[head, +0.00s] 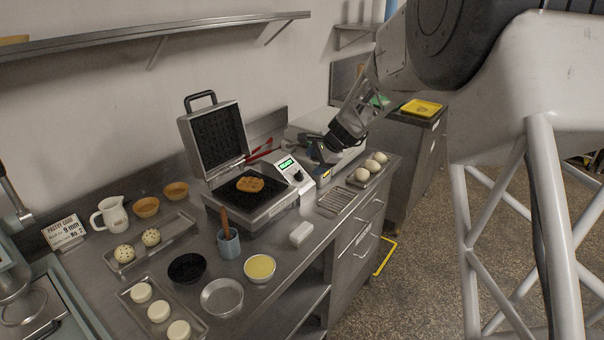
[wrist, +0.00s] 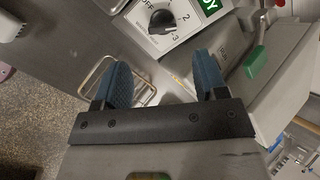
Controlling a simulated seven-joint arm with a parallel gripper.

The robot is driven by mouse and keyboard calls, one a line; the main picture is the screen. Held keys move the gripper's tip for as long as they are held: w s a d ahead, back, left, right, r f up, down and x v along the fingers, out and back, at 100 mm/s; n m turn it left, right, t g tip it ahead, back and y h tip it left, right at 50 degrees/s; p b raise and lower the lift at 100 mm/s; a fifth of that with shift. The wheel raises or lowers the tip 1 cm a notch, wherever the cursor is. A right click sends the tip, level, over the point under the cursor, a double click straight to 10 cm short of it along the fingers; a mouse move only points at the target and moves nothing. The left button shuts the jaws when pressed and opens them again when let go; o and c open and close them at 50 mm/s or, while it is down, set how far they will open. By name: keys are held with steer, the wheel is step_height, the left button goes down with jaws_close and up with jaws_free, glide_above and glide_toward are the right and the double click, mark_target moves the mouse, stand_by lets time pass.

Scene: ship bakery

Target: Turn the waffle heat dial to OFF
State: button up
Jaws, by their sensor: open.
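The waffle heat dial (wrist: 162,21) is a black knob on a white panel. OFF is at its upper left and the numbers 2 and 3 are to its right; its pointer seems turned away from OFF, but its exact setting is unclear. In the head view the dial (head: 297,176) sits on the control box beside the waffle iron (head: 261,211), below a green display (head: 286,164). My gripper (wrist: 163,65) is open and empty, its two blue fingers apart from the dial. In the head view my gripper (head: 319,152) is just above and right of the box.
The waffle iron's lid (head: 212,138) stands open, with a waffle (head: 250,184) on the plate. A wire rack (head: 340,201) and a tray of white balls (head: 372,166) lie right of the control box.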

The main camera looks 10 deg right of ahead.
mark_target(300, 177)
steer(key=shift+w+f, duration=0.1)
steer(key=shift+w, duration=0.2)
steer(key=shift+f, duration=0.1)
steer(key=shift+x, duration=3.85)
steer(key=c, duration=0.9)
